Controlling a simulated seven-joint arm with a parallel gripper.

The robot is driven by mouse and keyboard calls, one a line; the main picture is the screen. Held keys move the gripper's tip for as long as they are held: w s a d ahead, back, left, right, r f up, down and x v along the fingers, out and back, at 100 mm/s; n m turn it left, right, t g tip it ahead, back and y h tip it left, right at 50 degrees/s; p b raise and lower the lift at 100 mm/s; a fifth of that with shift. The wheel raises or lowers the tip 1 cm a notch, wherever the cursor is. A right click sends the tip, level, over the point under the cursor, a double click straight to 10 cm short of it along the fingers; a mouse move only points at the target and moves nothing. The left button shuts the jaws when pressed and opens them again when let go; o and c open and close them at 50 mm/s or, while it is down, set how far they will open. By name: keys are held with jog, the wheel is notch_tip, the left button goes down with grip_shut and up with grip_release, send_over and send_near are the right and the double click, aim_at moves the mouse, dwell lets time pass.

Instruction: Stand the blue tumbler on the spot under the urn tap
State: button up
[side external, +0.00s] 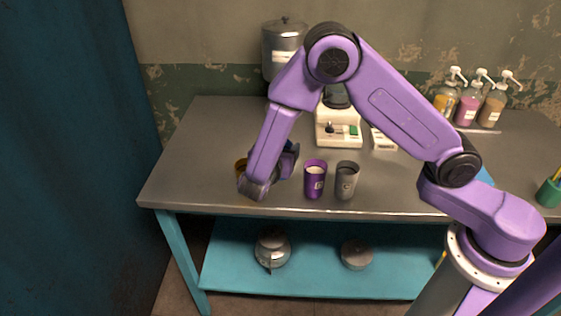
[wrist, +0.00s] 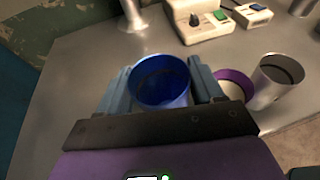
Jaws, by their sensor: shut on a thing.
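My gripper (wrist: 160,76) is shut on the blue tumbler (wrist: 160,90). In the wrist view the tumbler sits between the two blue-grey fingers, mouth up, looking empty. Its base is hidden, so I cannot tell whether it touches the table. In the side view my gripper (side external: 286,163) is at the front left of the table, left of the purple cup, and largely hides the tumbler. The metal urn (side external: 281,48) stands at the back against the wall. Its lower part, tap and the spot under it are hidden behind my arm in the side view.
A purple cup (side external: 315,182) and a grey metal cup (side external: 346,182) stand close on the right. A white machine (side external: 339,129) stands behind. Pump bottles (side external: 468,103) are at back right. The table's left part (side external: 193,145) is clear.

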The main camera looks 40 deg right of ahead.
jog(key=w+d+f, duration=0.1)
jog(key=w+d, duration=0.1)
jog(key=d, duration=0.7)
jog(key=w+d+f, duration=0.1)
jog(key=w+d, duration=0.1)
jog(key=d, duration=0.7)
jog(key=shift+w+d+f, duration=0.3)
jog(key=shift+w+f, duration=0.3)
jog(key=shift+w, duration=2.35)
jog(key=shift+w+d+f, duration=0.35)
jog(key=shift+w+f, duration=0.3)
jog(key=shift+w, duration=2.3)
jog(key=shift+w+d+f, duration=0.3)
jog(key=shift+w+f, duration=0.3)
jog(key=shift+w, duration=2.35)
jog(key=shift+f, duration=0.1)
jog(key=o, duration=1.2)
jog(key=shift+f, duration=0.1)
jog(key=shift+c, duration=0.2)
